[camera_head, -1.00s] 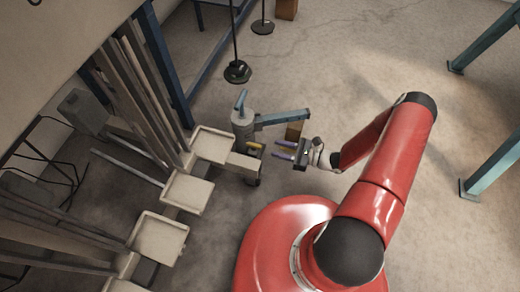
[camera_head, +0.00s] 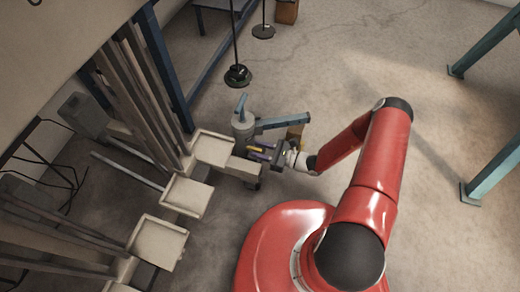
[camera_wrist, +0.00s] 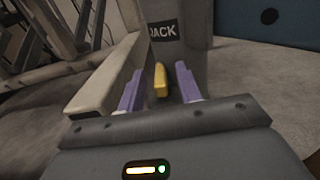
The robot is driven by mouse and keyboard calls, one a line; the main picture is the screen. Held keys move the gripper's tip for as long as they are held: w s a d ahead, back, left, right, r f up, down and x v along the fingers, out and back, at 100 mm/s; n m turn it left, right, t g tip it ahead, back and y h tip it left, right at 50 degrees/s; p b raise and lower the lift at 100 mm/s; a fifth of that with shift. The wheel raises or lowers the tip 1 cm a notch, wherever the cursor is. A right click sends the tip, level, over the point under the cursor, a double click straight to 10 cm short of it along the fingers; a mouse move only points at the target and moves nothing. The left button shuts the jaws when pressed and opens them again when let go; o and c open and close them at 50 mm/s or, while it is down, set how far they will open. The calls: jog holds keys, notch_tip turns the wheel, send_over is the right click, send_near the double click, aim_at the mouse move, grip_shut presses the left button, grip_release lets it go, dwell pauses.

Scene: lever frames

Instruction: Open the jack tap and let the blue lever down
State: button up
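The grey jack (camera_head: 243,122) stands on the floor at the end of the beige frame. Its label "JACK" shows on its body (camera_wrist: 190,50) in the wrist view. The blue lever (camera_head: 282,122) sticks out to the right from the jack, nearly level. The yellow tap (camera_wrist: 160,80) points from the jack's lower front toward my wrist camera. My gripper (camera_wrist: 158,88) is open, with one purple finger on each side of the tap and gaps between. In the head view my gripper (camera_head: 262,152) is below the lever, close to the jack.
Beige trays (camera_head: 186,195) on the frame step down to the left of the jack. A brown block (camera_head: 295,131) stands behind my gripper, near the lever's end. Floor to the right is clear.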

grip_shut()
jog(key=shift+w+f+n+g+b, duration=0.15)
jog(key=shift+f+n+g+b, duration=0.2)
jog(key=shift+g+b, duration=0.35)
jog(key=n+g+b, duration=0.1)
jog(key=g, duration=0.1)
jog(key=n+g+b, duration=0.1)
jog(key=g+b, duration=0.1)
jog(key=n+g+y+b, duration=0.1)
jog(key=n, duration=0.1)
jog(key=shift+w+d+r+g, duration=0.1)
jog(key=shift+w+r+g, duration=0.2)
jog(key=shift+r+g, duration=0.1)
grip_release()
jog(key=shift+w, duration=0.1)
